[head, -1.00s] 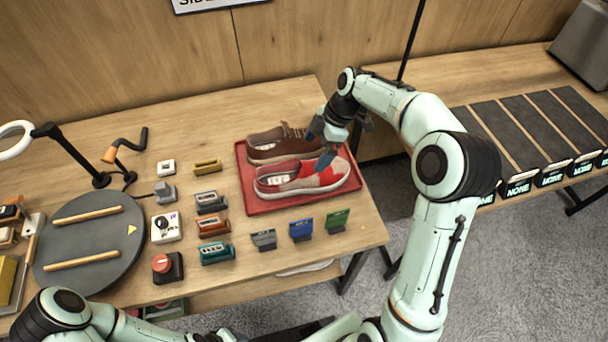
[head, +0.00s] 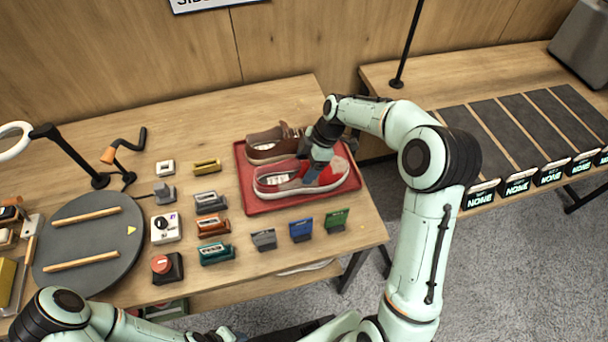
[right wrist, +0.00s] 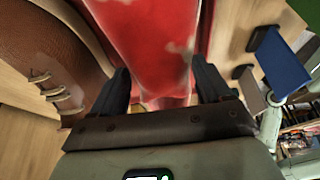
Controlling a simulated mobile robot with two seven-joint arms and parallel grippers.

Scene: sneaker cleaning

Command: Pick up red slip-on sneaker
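The red slip-on sneaker (head: 335,173), with a white sole and pale scuffed patches, lies on a red tray (head: 265,207) at the front. My right gripper (head: 318,165) is lowered over its middle from above. In the right wrist view, the red sneaker (right wrist: 155,45) lies between the two spread fingers of the right gripper (right wrist: 161,75), one finger on each side. I cannot tell whether either finger touches it. A brown lace-up sneaker (head: 268,146) lies behind it on the same tray. My left gripper is out of view.
Grey (head: 264,239), blue (head: 301,229) and green (head: 337,220) holders stand just in front of the tray. Several small blocks stand to its left, beyond them a round dark turntable (head: 90,235). A second table with dark slats (head: 505,135) is at right.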

